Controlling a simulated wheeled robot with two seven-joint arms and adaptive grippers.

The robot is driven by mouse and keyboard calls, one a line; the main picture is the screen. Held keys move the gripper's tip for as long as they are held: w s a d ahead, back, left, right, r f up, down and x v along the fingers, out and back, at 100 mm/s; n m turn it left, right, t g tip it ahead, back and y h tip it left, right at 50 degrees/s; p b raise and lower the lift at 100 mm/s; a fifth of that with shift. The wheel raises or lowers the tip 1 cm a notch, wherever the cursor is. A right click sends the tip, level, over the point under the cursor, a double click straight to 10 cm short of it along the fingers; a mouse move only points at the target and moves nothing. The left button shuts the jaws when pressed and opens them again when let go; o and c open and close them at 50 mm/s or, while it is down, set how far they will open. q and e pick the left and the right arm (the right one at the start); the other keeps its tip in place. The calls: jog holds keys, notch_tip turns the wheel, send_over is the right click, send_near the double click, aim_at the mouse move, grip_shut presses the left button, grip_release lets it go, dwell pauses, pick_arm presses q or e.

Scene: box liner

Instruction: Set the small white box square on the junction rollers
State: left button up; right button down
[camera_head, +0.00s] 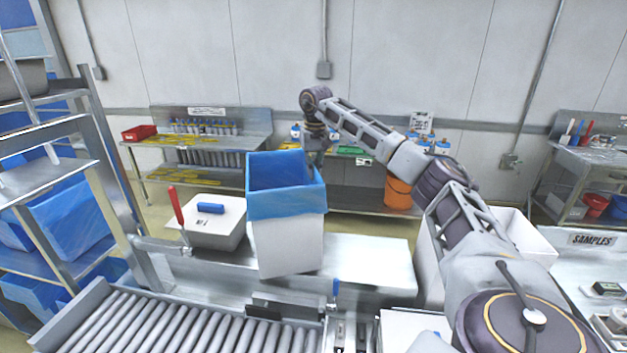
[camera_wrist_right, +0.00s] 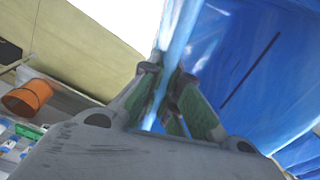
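A white box with a blue liner folded over its rim (camera_head: 288,245) stands near the centre of the head view, at the far side of the rollers (camera_head: 190,325). It looks slightly tilted; I cannot tell whether its base touches the white surface beneath. My right gripper (camera_head: 318,150) reaches over its back right rim. In the right wrist view, the green-padded fingers (camera_wrist_right: 167,85) are closed on both sides of the lined box wall (camera_wrist_right: 182,40). A lower white box (camera_head: 210,236) sits to the left, with a blue object on top. My left gripper is not in view.
A red-handled lever (camera_head: 176,206) stands left of the boxes. A metal rack with blue bins (camera_head: 70,215) is at the left. The visible rollers are clear.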

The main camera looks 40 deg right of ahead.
jog(key=shift+f+p, duration=0.35)
jog(key=shift+f, duration=1.45)
jog(key=c, duration=1.6)
grip_release()
jog(key=shift+c, duration=0.2)
jog(key=r, duration=0.3)
jog(key=r+b, duration=0.1)
jog(key=r, duration=0.6)
jog(key=shift+s+r+b, duration=0.15)
jog(key=shift+s+b, duration=0.15)
jog(key=shift+b, duration=0.05)
jog(key=shift+s+r, duration=0.1)
jog(key=shift+r, duration=0.85)
jog(key=shift+o, duration=0.2)
